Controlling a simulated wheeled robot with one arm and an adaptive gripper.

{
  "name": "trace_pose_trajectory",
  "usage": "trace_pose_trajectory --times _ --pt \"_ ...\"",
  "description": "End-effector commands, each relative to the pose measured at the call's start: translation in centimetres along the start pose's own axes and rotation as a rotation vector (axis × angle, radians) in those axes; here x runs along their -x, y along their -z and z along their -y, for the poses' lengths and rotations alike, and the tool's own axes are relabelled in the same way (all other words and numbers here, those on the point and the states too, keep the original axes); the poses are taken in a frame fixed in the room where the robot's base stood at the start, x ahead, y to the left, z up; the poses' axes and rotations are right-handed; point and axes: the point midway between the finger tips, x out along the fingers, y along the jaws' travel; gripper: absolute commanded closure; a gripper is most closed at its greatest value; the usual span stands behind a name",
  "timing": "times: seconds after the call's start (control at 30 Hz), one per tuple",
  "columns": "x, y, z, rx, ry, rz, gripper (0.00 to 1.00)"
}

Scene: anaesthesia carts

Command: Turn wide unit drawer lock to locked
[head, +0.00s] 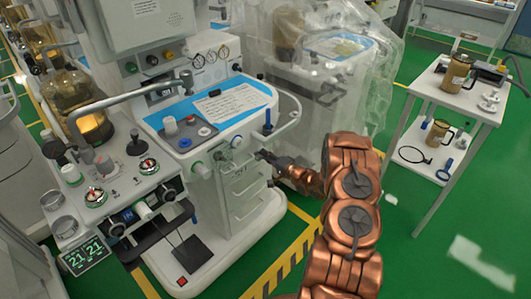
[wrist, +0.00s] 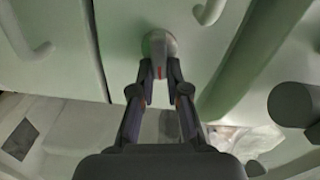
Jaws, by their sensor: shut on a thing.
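The drawer lock (wrist: 160,42) is a small grey rounded knob with a red mark, on a pale green drawer front (wrist: 130,20) in the wrist view. My gripper (wrist: 160,72) has its two dark fingers on either side of the knob's lower part, shut on it. In the head view my gripper (head: 262,156) reaches left from my copper arm to the upper front of the white drawer unit (head: 238,205). The lock is too small to make out there. I cannot tell from the red mark which position the lock is in.
Curved handles (wrist: 208,12) stand out close to the lock. A plastic-covered machine (head: 325,75) stands behind my arm. A white side table (head: 455,90) with brown jugs stands at the right.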

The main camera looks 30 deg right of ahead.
Motion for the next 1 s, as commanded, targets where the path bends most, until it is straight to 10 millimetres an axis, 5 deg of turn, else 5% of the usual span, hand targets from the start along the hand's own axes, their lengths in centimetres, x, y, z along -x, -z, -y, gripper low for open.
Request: trace_pose_trajectory --times 0.4,0.97,1.0 --pt "0.04 0.07 -0.44 -0.185 -0.001 -0.003 1.0" --pt "0.03 0.05 -0.48 -0.21 -0.001 -0.003 1.0" --pt "0.03 0.05 -0.48 -0.21 -0.001 -0.003 0.81"
